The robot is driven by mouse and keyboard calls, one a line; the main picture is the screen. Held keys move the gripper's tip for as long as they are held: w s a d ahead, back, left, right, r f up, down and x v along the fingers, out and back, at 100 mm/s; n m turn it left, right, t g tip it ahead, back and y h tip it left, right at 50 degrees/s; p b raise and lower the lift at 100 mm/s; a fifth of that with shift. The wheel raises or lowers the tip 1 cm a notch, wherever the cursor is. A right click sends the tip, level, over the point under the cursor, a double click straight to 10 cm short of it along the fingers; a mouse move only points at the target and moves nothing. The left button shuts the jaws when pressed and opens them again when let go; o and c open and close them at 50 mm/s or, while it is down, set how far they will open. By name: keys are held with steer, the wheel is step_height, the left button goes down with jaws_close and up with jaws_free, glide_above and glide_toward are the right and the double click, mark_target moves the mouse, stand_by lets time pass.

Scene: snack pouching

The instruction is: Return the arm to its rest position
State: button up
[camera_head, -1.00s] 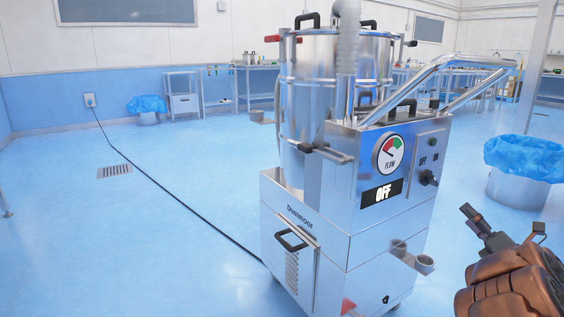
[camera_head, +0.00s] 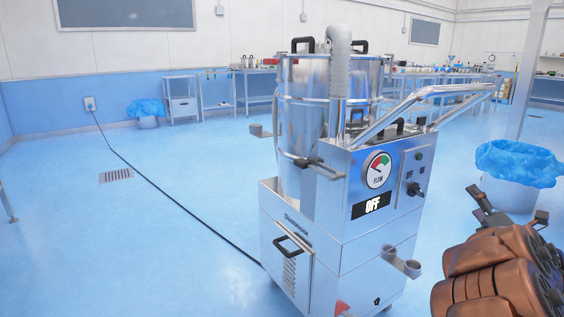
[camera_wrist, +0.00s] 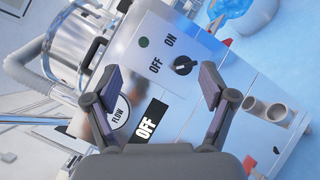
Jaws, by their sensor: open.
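My gripper (camera_head: 512,205) is at the lower right of the head view, in front of and to the right of the steel vacuum machine (camera_head: 338,255). In the wrist view my gripper (camera_wrist: 158,88) has its two fingers spread wide with nothing between them. The knob (camera_head: 415,189) also shows in the head view. My gripper appears apart from the panel.
A bin with a blue liner (camera_head: 520,160) stands right, behind my gripper. A black cable (camera_head: 180,205) runs over the floor from the wall outlet (camera_head: 90,103) to the machine. Worktables (camera_head: 440,82) line the back. The floor at left is mostly clear.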

steer(key=s+r+m+g+h+p, duration=0.4)
steer(key=r+m+p, duration=0.4)
steer(key=r+p, duration=0.1)
steer(key=s+r+m+g+h+p, duration=0.4)
steer(key=r+m+h+p, duration=0.1)
steer(key=r+m+p, duration=0.35)
steer(key=s+a+r+m+g+y+p, duration=0.2)
steer(key=s+a+r+g+y+p, duration=0.1)
steer(key=s+a+p, duration=0.5)
steer(key=s+a+r+m+g+y+p, duration=0.3)
steer(key=s+a+g+p, duration=0.3)
steer(key=s+a, duration=0.8)
steer(key=s+a+r+m+g+y+p, duration=0.2)
steer(key=s+a+r+g+y+p, duration=0.1)
steer(key=s+a+p, duration=0.7)
steer(key=s+a+r+g, duration=0.1)
steer(key=s, duration=0.1)
steer(key=shift+s+g+y+p, duration=0.3)
steer(key=shift+s+g+p, duration=0.05)
steer(key=shift+s+g, duration=0.05)
